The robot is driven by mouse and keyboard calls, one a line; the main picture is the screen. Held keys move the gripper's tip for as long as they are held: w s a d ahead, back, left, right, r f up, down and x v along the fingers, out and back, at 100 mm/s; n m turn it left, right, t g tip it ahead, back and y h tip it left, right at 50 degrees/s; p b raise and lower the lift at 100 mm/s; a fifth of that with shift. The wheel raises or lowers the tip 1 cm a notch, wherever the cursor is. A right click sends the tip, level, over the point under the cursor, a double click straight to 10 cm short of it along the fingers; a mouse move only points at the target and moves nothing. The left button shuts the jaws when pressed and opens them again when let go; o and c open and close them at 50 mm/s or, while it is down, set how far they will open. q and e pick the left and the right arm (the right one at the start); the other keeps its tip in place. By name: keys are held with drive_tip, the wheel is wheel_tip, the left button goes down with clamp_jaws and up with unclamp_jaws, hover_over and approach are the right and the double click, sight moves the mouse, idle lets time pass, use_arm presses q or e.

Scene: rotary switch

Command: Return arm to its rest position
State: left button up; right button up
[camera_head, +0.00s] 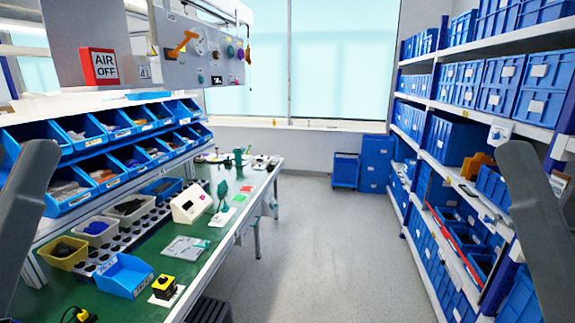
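A grey link of my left arm (28,200) stands at the left edge, and a grey link of my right arm (535,220) stands at the right edge. Both run out of the frame, and neither gripper is in view. A small yellow box with a black top (164,286), possibly the rotary switch, sits on a white plate near the front of the green workbench (120,305). Neither visible arm link touches it.
Blue bins (105,172) line a rack above the bench. A control panel (205,50) with an orange handle and knobs hangs above. A white device (191,204) stands on the bench. Shelves of blue crates (500,85) fill the right. The middle floor (310,240) is clear.

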wheel_tip(320, 180, up, 28)
drive_tip(key=p, duration=2.5)
wheel_tip(320, 180, down, 61)
drive_tip(key=b, duration=6.1)
